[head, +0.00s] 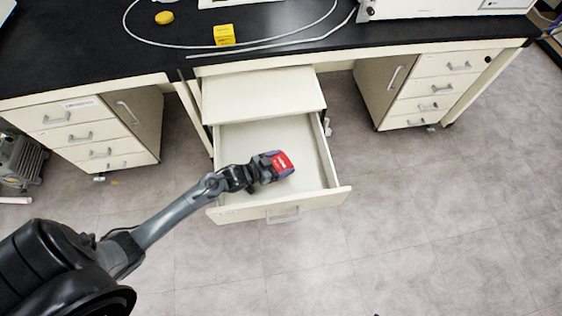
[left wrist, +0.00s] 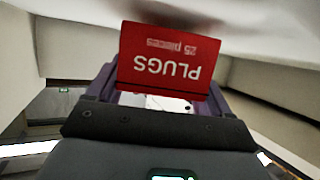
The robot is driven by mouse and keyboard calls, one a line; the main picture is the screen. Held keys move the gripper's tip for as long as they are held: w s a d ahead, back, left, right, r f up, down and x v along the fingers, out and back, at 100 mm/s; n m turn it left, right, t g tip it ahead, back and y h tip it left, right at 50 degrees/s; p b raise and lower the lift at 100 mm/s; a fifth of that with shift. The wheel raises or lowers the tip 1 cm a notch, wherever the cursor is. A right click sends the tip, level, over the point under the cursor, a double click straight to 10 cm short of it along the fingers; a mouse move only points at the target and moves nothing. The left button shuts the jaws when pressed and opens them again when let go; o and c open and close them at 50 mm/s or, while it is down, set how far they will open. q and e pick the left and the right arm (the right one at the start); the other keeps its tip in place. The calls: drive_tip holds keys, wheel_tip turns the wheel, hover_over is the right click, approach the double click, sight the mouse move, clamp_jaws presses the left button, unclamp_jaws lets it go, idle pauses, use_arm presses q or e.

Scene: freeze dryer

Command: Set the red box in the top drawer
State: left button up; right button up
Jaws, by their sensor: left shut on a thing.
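The red box (head: 283,163) is held at the end of my left gripper (head: 270,166). In the left wrist view the red box (left wrist: 168,60) shows white "PLUGS" lettering upside down, between the two purple-grey fingers. My left gripper is shut on it. In the head view the box is over the open drawer (head: 318,155), right of the middle of its inside. I cannot tell whether it touches the drawer floor. The drawer is pulled far out toward me, with its handle (head: 283,214) at the front. My right gripper is not in view.
The black bench (head: 90,50) lies behind, with a yellow cube (head: 224,35) and a yellow round thing (head: 164,17). Closed drawer units stand left (head: 85,135) and right (head: 430,90). The floor (head: 420,220) at right is clear.

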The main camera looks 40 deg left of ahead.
use_arm(q)
drive_tip(key=o, duration=1)
drive_tip(key=shift+c, duration=0.2)
drive_tip(key=shift+r, duration=0.55)
drive_tip(key=shift+p+v, duration=1.6)
drive_tip(key=shift+v, duration=2.2)
